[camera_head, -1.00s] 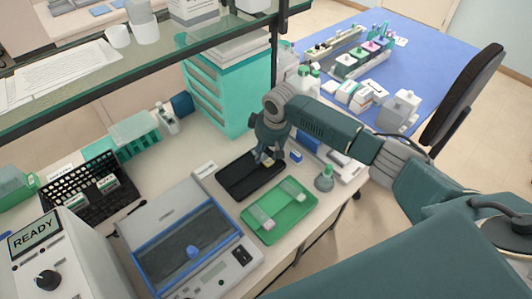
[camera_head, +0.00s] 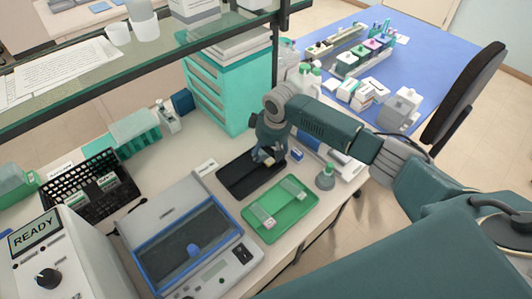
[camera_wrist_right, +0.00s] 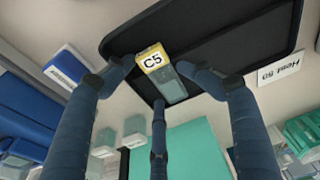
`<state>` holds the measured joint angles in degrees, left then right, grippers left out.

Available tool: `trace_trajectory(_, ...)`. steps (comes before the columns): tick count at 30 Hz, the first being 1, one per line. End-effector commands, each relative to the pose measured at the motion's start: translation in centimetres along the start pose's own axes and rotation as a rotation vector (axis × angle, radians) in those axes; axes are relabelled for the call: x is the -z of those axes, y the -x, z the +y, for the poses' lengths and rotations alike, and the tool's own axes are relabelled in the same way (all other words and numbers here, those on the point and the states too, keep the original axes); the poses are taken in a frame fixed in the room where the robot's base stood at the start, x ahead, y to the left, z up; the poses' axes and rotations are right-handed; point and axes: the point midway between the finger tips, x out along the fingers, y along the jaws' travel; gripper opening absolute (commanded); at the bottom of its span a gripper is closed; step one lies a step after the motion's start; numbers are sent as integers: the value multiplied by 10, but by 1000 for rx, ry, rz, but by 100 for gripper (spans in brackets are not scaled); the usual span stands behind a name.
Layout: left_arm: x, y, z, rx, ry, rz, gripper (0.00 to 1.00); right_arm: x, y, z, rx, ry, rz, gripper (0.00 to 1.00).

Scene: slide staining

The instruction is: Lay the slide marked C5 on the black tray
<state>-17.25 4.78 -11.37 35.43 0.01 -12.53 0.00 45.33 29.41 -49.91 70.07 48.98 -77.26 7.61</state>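The slide marked C5 (camera_wrist_right: 160,72), with a yellow label end and clear glass, lies on the black tray (camera_wrist_right: 215,35). In the head view the black tray (camera_head: 232,184) is left of the green tray, and the slide shows only as a small pale and yellow patch under my right gripper (camera_head: 268,158). In the wrist view the fingers of my right gripper (camera_wrist_right: 160,78) are spread around the slide, close to its sides. They look open, with small gaps beside the label. My left gripper is out of view.
A green tray (camera_head: 283,222) with slides stands right of the black tray. A small bottle (camera_head: 325,178) and a blue-and-white box (camera_head: 297,154) are close by. A blue-lidded device (camera_head: 190,250) is in front, a black rack (camera_head: 85,205) at left.

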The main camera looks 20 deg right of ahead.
Motion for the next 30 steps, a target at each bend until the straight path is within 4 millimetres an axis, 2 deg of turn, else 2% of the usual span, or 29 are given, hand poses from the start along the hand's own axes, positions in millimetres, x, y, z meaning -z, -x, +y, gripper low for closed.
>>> trace_trajectory(2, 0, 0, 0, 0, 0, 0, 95, -3, 3, 1, -3, 0, -7, 58)
trace_trajectory(5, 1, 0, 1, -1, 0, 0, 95, -2, 18, 2, -3, 0, -2, 58)
trace_trajectory(12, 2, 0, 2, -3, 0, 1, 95, 0, 71, 0, -3, 1, 3, 58)
trace_trajectory(18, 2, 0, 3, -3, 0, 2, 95, 0, 106, -1, -2, 1, 3, 58)
trace_trajectory(24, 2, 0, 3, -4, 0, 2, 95, -1, 120, -1, -2, 1, 1, 58)
trace_trajectory(30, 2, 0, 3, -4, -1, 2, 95, -1, 121, -1, -1, 0, 2, 58)
